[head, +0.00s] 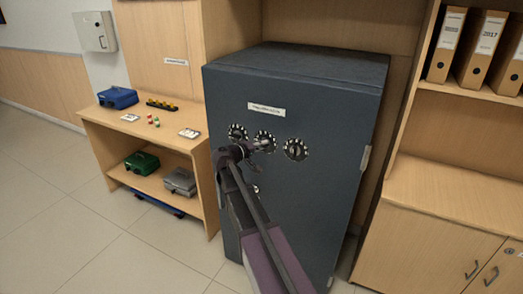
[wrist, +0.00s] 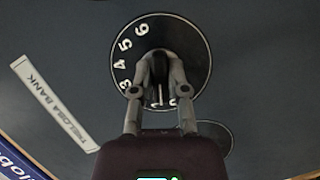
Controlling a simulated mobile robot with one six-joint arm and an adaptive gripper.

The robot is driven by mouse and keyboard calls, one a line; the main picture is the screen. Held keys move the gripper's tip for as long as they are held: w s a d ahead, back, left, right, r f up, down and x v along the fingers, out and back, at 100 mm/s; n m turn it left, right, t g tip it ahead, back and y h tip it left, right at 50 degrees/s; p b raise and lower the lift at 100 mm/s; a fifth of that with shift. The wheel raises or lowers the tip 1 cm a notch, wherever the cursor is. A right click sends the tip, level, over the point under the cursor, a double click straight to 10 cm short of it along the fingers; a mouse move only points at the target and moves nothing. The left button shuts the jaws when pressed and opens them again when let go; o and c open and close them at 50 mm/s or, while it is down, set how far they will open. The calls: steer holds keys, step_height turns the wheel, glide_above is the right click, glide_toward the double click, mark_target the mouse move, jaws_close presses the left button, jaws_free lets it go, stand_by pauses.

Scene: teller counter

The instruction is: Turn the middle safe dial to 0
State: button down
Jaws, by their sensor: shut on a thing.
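The dark grey safe (head: 300,200) has three round black dials with white marks in a row on its front. The middle dial (head: 265,136) is partly covered by my gripper (head: 262,146). In the wrist view this dial (wrist: 196,50) shows white digits 3, 4, 5 and 6 along its left and upper edge. My gripper (wrist: 158,82) is shut on the dial's dark central knob (wrist: 160,66), one finger on each side. The marks at the dial's lower edge are partly hidden by the fingers, and I cannot read the dial's setting.
The left dial (head: 237,131) and the right dial (head: 296,149) sit close on either side. A white label (head: 266,109) is above them. A wooden shelf unit (head: 150,137) with small boxes stands left; a wooden cabinet (head: 440,220) stands right. The tiled floor (head: 70,215) is open at left.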

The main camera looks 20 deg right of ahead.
steer(key=n+h+b, duration=0.1)
steer(key=n+b, duration=0.1)
steer(key=n, duration=0.1)
steer(key=shift+f+n+h, duration=0.1)
steer(key=shift+n+h, duration=0.2)
steer(key=shift+h, duration=0.1)
steer(key=c, duration=0.6)
jaws_free()
steer(key=shift+c, duration=0.2)
steer(key=shift+a, duration=0.1)
steer(key=v, duration=1.1)
steer(key=shift+a, duration=0.4)
steer(key=shift+s, duration=0.2)
